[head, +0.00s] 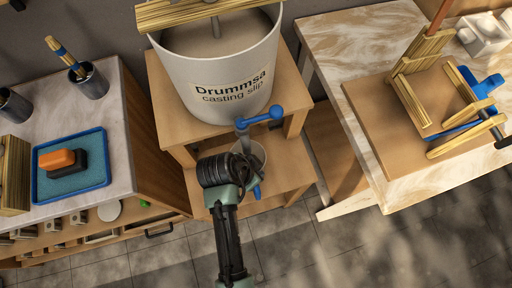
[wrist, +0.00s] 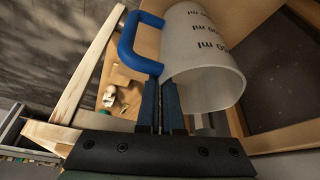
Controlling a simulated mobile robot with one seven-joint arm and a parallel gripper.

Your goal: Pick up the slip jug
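The slip jug stands below the tap on the lower wooden step; its pale round rim (head: 254,154) shows beside my arm in the head view. The wrist view shows its whitish translucent body (wrist: 205,65) with dark ml markings, and its blue loop handle (wrist: 128,42) at left. My gripper's two dark fingers (wrist: 161,88) are close together, with tips at the handle's lower end and the jug's side. I cannot tell whether they touch or hold it. In the head view my arm hides the fingers and part of the jug.
A large white casting slip bucket (head: 222,70) with a blue tap (head: 262,117) stands on the upper step, just above the jug. At left is a marble-topped cabinet with a blue tray (head: 96,183). At right is a marble table (head: 362,100) with a wooden rig (head: 432,110).

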